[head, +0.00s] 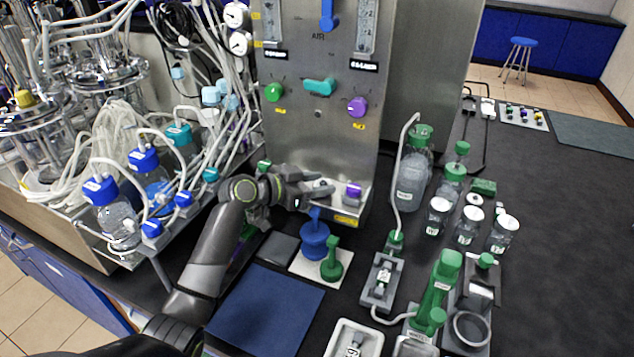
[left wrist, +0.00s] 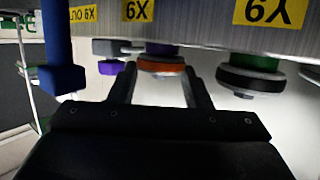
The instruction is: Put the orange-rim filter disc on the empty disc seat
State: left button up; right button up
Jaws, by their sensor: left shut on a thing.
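The orange-rim filter disc (left wrist: 162,66) shows in the left wrist view with a purple part on it. It is between the two fingers of my left gripper (left wrist: 163,82), which is shut on it, close to the steel panel with yellow labels. In the head view my left gripper (head: 312,190) reaches to the foot of the panel, and the disc's orange rim cannot be made out there. A black-rim disc with a green part (left wrist: 250,76) is to its right in the wrist view. I cannot tell which place is the empty disc seat. My right gripper is not in view.
A purple-topped piece (head: 352,192) stands just right of my left gripper. A blue tool (head: 315,238) and a green tool (head: 332,262) stand on a white plate below it. Tubed bottles (head: 145,172) crowd the left. A blue mat (head: 268,310) lies clear in front.

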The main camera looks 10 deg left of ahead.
pick_arm(q)
jog(key=shift+f, duration=0.1)
jog(key=o, duration=0.5)
jog(key=shift+f, duration=0.1)
jog(key=o, duration=0.5)
jog(key=shift+c, duration=0.2)
jog(key=shift+r, duration=0.25)
jog(key=p+v, duration=0.2)
jog(key=v, duration=0.5)
jog(key=shift+s, duration=0.2)
jog(key=shift+a, duration=0.2)
